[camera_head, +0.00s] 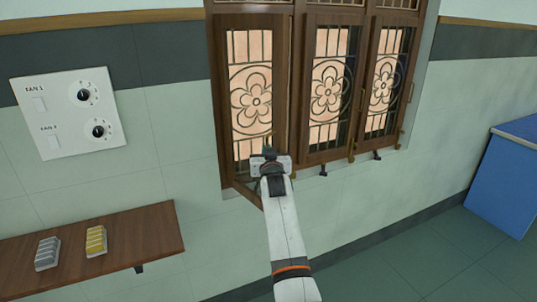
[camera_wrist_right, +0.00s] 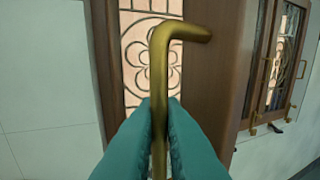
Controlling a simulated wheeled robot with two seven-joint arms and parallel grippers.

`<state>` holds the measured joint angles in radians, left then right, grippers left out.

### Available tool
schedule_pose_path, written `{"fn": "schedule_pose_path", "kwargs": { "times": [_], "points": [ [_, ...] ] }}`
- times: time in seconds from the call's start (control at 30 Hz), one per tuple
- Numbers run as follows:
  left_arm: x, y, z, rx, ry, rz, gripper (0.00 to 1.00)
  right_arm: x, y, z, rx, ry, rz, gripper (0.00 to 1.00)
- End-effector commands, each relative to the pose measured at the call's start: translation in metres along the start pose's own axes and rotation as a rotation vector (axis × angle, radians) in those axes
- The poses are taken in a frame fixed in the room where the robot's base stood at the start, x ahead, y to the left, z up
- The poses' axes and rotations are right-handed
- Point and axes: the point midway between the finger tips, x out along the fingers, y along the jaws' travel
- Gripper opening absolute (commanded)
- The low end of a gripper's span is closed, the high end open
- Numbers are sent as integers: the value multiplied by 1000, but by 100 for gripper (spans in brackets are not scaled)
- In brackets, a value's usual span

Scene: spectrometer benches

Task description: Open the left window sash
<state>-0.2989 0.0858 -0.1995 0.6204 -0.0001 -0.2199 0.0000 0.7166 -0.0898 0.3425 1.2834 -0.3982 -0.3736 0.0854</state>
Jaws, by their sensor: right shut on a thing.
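The left window sash (camera_head: 281,75) is a brown wooden frame with a flower-pattern grille over a pale pane. Its lower edge slants out from the window frame, so it appears to stand partly open. My right gripper (camera_head: 270,155) is at its lower right side and hides part of it. In the right wrist view, the teal fingers (camera_wrist_right: 160,130) are shut on the brass handle (camera_wrist_right: 160,70), whose bent top sticks up above them. The sash (camera_wrist_right: 106,60) is behind the handle. My left gripper is not in view.
The middle sash (camera_head: 308,95) and right sash (camera_head: 372,80) look shut, with brass handles and dark catches below. A wooden shelf (camera_head: 140,235) with two small blocks is at lower left, under a fan switch panel (camera_head: 65,115). A blue cabinet (camera_head: 505,185) stands at right.

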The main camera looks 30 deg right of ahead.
Motion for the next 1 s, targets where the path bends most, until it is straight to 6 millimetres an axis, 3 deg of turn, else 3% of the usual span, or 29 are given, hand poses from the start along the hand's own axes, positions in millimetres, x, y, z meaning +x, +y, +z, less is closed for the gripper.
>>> {"fn": "schedule_pose_path", "kwargs": {
  "times": [0.5, 0.53, 0.6, 1.0],
  "points": [
    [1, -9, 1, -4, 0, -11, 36, 1, 2, 8, -1, -17, -10, 0],
    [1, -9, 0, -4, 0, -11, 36, 1, 2, 8, -1, -18, -10, 14],
    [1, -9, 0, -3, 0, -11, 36, 1, 2, 7, -1, -15, -10, 25],
    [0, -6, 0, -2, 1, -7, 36, 1, 1, 3, 0, -7, -11, 26]
  ]
}}
